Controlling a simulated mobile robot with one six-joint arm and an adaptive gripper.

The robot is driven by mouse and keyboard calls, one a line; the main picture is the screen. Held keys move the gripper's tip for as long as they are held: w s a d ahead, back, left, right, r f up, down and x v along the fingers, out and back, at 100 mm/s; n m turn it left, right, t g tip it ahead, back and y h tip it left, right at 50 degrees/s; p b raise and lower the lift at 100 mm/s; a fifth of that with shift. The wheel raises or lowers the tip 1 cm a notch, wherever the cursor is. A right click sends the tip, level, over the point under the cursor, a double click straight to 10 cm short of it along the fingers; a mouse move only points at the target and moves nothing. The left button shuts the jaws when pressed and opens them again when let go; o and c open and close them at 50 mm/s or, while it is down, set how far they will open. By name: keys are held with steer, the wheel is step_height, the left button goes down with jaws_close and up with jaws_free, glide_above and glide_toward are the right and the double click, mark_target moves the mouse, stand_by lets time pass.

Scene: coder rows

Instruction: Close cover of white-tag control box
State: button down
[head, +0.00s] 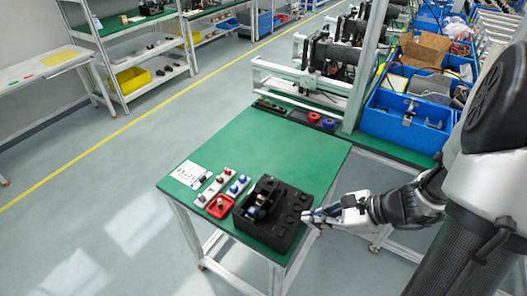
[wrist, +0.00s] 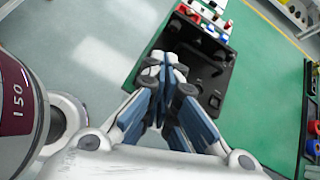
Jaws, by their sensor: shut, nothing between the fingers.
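No control box with a clear white tag or cover can be made out. On the green table (head: 285,150), a black block (head: 285,228) with round holes and a recess holding small parts stands at the near edge. Beside it are a red box (head: 220,208) and two pale strips with knobs, one with red tops (head: 212,190) and one with blue tops (head: 237,187). My gripper (head: 306,216) is shut and empty at the right side of the black block. In the wrist view, my gripper's closed fingers (wrist: 165,72) overlap the block (wrist: 205,70); contact cannot be told.
A printed white sheet (head: 191,174) lies at the table's left corner. A dark tray with red and blue rings (head: 313,119) is at the far edge. Blue bins (head: 405,122) stand to the right. The table's middle is clear.

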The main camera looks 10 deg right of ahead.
steer(key=w+d+f+m+t, duration=0.1)
steer(key=d+f+m+t, duration=0.1)
steer(key=d+f+m, duration=0.15)
steer(key=shift+m+h, duration=0.3)
steer(key=shift+m, duration=0.05)
steer(key=b+x, duration=0.1)
steer(key=x, duration=0.3)
steer(key=b+x, duration=0.1)
steer(key=x, duration=0.4)
steer(key=shift+w+f+b, duration=0.1)
steer(key=shift+w+b, duration=0.3)
steer(key=shift+w, duration=0.1)
steer(key=shift+w+a+r, duration=0.3)
steer(key=shift+w+a, duration=0.6)
steer(key=shift+w, duration=0.05)
steer(key=shift+w+a+r, duration=0.15)
steer(key=shift+w+a, duration=0.35)
steer(key=shift+r, duration=0.1)
